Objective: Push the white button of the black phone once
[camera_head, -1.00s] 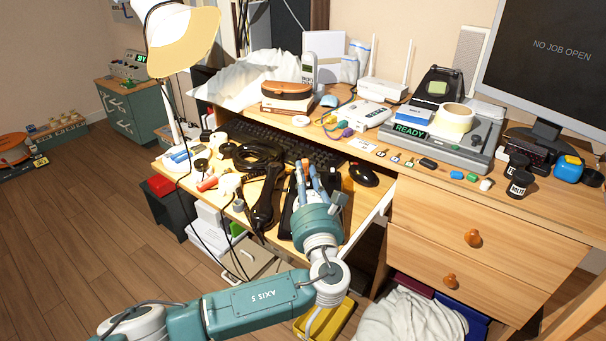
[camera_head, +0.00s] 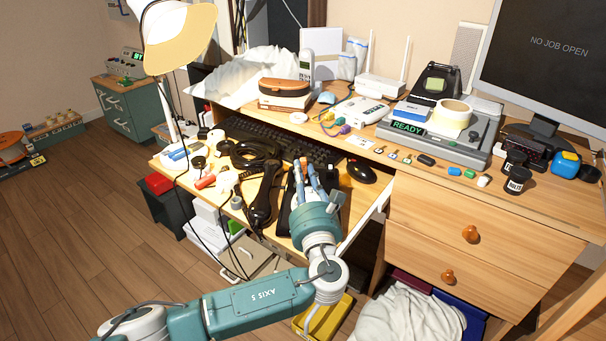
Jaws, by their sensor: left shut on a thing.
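The black phone (camera_head: 286,208) lies on the pulled-out keyboard tray, mostly hidden behind my left gripper. Its long black handset (camera_head: 262,196) lies just to the left, and a coiled black cord (camera_head: 255,154) is heaped above it. My left gripper (camera_head: 305,168) is over the phone, its blue fingers close together and pointing away from me. The white button is not visible; the hand covers most of the phone's top. My right gripper is not in view.
A black keyboard (camera_head: 275,139) lies behind the phone and a black mouse (camera_head: 359,172) to the right. Small items crowd the tray's left part. A lamp (camera_head: 181,38) hangs over the left side. The desktop (camera_head: 490,207) stands higher at right, with several small objects along its front.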

